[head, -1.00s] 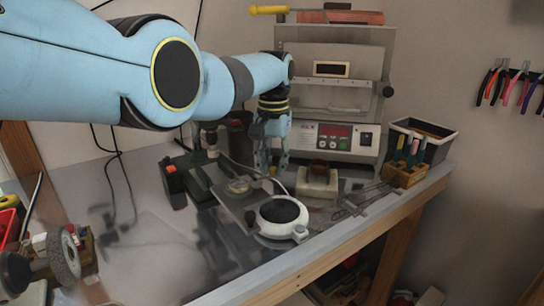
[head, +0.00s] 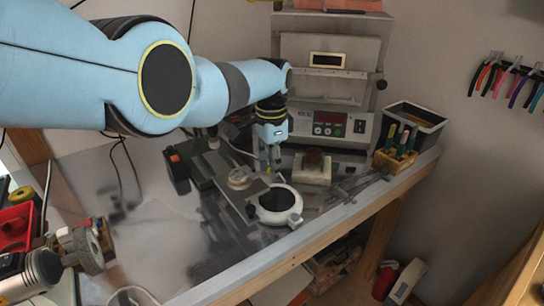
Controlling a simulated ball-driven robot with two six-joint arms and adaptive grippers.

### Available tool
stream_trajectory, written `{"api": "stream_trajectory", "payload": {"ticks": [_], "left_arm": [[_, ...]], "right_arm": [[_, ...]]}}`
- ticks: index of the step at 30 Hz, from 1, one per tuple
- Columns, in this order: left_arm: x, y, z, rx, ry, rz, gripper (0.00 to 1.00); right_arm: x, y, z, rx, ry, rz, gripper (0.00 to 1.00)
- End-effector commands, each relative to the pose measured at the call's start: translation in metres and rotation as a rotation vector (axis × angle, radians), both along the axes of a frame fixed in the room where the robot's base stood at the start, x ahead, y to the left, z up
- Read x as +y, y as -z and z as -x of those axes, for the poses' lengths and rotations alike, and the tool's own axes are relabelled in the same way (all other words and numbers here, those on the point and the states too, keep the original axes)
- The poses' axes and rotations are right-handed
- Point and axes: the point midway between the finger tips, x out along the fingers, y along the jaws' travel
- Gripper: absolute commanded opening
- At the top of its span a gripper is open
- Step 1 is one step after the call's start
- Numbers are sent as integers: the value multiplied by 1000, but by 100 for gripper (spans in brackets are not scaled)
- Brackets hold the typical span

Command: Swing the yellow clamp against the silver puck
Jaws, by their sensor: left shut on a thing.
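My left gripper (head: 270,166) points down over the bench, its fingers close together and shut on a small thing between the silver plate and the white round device. That thing is mostly hidden by the fingers; by its place it appears to be the yellow clamp (head: 268,176), of which only a tiny yellowish bit shows. The silver puck (head: 240,179) is a small pale round piece on the flat plate, just left of the gripper and apart from the fingers. My right gripper is not in view.
A white round device with a dark top (head: 279,204) stands just in front of the gripper. A control box (head: 331,128) stands behind, with a pale block (head: 312,169) before it. A wooden tool holder (head: 395,158) is at right. The bench's front left is mostly clear.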

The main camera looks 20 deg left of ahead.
Motion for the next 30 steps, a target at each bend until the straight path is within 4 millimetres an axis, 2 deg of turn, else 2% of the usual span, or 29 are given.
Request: {"api": "stream_trajectory", "payload": {"ticks": [19,20,24,25,30], "left_arm": [[1,1,3,1,51,0,0],[1,1,3,2,51,1,21],[1,1,3,1,51,0,40],[1,1,3,1,50,0,42],[1,1,3,0,50,0,42]], "right_arm": [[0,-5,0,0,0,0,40],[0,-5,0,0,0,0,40],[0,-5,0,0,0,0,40],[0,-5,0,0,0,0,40],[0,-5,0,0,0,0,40]]}}
